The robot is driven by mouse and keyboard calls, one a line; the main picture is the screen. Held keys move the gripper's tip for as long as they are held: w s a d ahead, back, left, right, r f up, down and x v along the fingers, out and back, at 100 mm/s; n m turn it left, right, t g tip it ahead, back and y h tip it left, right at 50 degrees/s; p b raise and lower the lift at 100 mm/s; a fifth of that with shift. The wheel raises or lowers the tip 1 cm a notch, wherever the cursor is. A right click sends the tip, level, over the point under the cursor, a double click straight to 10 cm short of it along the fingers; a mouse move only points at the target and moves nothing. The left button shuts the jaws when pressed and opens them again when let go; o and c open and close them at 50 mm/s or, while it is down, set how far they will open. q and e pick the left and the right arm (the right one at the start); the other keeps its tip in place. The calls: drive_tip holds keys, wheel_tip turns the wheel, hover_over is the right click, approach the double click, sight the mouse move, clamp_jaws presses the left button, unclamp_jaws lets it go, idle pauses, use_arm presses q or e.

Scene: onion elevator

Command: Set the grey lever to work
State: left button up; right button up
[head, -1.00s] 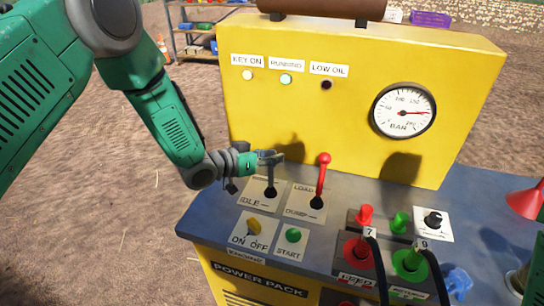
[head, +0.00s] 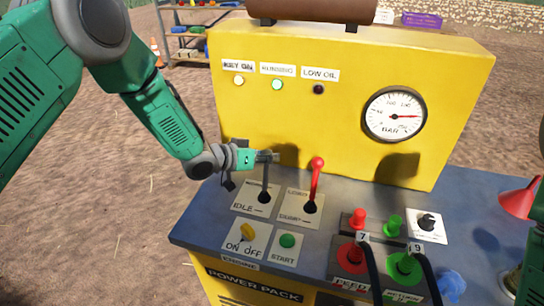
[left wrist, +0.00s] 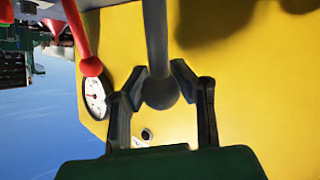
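The grey lever (head: 264,182) stands in the plate marked IDLE on the blue deck of the power pack, its upper end by my left gripper. My left gripper (head: 268,156) is at the lever's top. In the left wrist view, its fingers (left wrist: 160,78) close around the lever's round grey knob (left wrist: 160,92), with the shaft between the tips. They look to be touching it. The plate's upper label is partly hidden. My right gripper is not visible.
The red lever (head: 316,180) stands close to the right. The yellow panel (head: 300,120) rises behind, with the gauge (head: 394,115). Hoses and couplings crowd the right.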

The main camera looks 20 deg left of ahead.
use_arm(q)
drive_tip(key=o, duration=0.6)
drive_tip(key=shift+w+a+r, duration=0.1)
drive_tip(key=shift+w+a, duration=0.1)
drive_tip(key=shift+a, duration=0.25)
drive_tip(key=shift+s+a, duration=0.1)
drive_tip(key=shift+a, duration=0.1)
drive_tip(key=shift+s, duration=0.1)
drive_tip(key=v, duration=1.1)
drive_tip(key=shift+s, duration=0.2)
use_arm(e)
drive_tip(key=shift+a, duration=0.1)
